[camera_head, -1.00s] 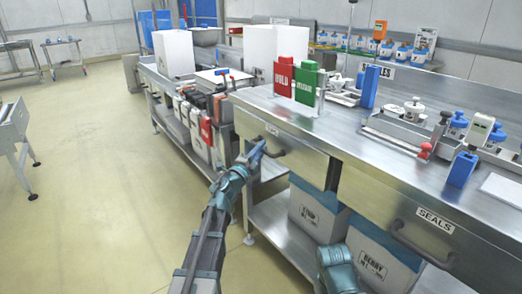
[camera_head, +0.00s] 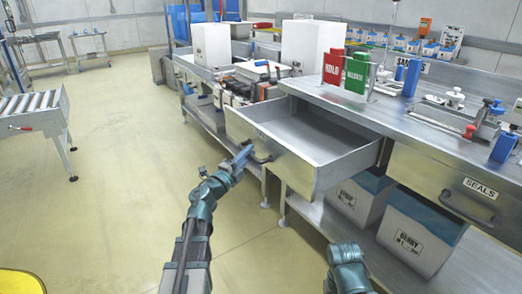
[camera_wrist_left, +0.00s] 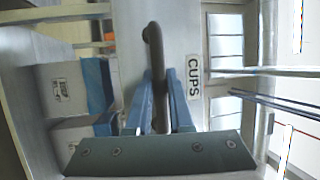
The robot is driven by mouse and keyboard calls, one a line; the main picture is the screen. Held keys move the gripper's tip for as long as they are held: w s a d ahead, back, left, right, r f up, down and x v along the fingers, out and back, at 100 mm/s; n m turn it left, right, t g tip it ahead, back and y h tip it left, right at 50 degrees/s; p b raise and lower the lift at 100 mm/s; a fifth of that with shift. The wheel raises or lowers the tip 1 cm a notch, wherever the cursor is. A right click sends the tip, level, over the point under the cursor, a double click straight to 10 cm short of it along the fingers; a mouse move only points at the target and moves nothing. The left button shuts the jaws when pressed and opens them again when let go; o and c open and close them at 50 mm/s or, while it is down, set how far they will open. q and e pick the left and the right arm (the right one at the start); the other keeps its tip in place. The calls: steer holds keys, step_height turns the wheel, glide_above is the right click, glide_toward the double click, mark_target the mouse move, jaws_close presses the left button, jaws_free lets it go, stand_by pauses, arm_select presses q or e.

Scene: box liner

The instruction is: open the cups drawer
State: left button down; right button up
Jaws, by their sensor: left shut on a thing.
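The cups drawer (camera_head: 290,160) stands pulled out from the steel bench in the head view, and the part of its inside that shows looks empty. Its label, CUPS (camera_wrist_left: 194,76), shows in the left wrist view beside the dark bar handle (camera_wrist_left: 154,40). My left gripper (camera_head: 246,156) is shut on that handle, its blue fingers on either side of the bar in the left wrist view (camera_wrist_left: 160,100). My right arm shows at the bottom of the head view, but its gripper fingers do not.
The closed seals drawer (camera_head: 445,185) is to the right in the same bench (camera_head: 400,115). Boxes with blue tops (camera_head: 415,235) stand on the shelf below.

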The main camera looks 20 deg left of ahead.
arm_select(q)
steer(key=shift+s+a, duration=0.75)
steer(key=shift+s, duration=0.25)
steer(key=shift+s+a, duration=0.7)
steer(key=shift+s, duration=0.25)
steer(key=c, duration=0.8)
jaws_free()
